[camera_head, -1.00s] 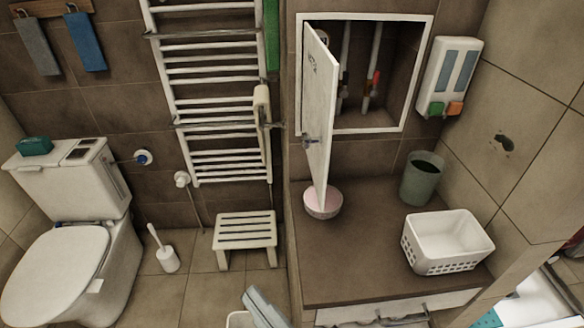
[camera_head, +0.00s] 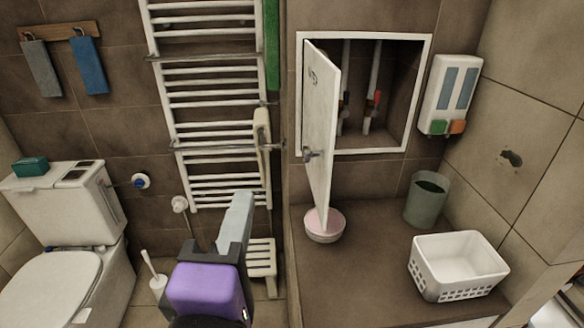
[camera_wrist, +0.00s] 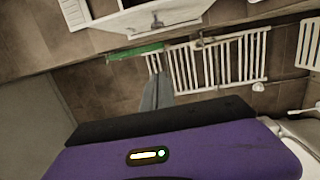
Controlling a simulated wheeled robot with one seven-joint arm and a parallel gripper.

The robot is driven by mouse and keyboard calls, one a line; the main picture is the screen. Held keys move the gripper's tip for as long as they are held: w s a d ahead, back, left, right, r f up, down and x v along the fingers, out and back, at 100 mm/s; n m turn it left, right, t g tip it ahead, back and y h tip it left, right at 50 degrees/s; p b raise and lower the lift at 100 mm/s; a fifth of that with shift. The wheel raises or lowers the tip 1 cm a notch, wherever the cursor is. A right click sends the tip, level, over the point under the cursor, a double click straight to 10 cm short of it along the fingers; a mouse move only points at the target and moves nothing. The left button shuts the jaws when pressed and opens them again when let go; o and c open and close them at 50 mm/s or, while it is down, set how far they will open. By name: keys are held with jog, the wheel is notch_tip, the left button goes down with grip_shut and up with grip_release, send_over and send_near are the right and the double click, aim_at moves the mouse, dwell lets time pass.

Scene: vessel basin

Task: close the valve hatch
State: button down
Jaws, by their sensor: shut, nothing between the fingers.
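The valve hatch door (camera_head: 321,130) is white and stands wide open, swung out from the left side of its white-framed wall recess (camera_head: 385,90). It has a small metal handle (camera_head: 311,153). Pipes with red and blue valve handles show inside the recess. My gripper (camera_head: 238,205) is shut and empty, left of the door and lower, in front of the towel rail, apart from the door. In the wrist view a white panel with a metal handle (camera_wrist: 157,22) shows at the top, likely the door.
A pink-filled bowl (camera_head: 324,225) stands on the ledge just under the door's lower corner. A green cup (camera_head: 427,199) and a white basket (camera_head: 457,266) stand to the right. A towel rail (camera_head: 215,95) and a stool (camera_head: 262,262) are on the left. A soap dispenser (camera_head: 450,95) hangs right of the recess.

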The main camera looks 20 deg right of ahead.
jog(key=w+d+g+p, duration=0.1)
jog(key=w+d, duration=0.6)
jog(key=d, duration=0.2)
jog(key=shift+w+f+h, duration=0.3)
jog(key=shift+w, duration=0.1)
jog(key=shift+d+p, duration=0.1)
jog(key=shift+p, duration=0.2)
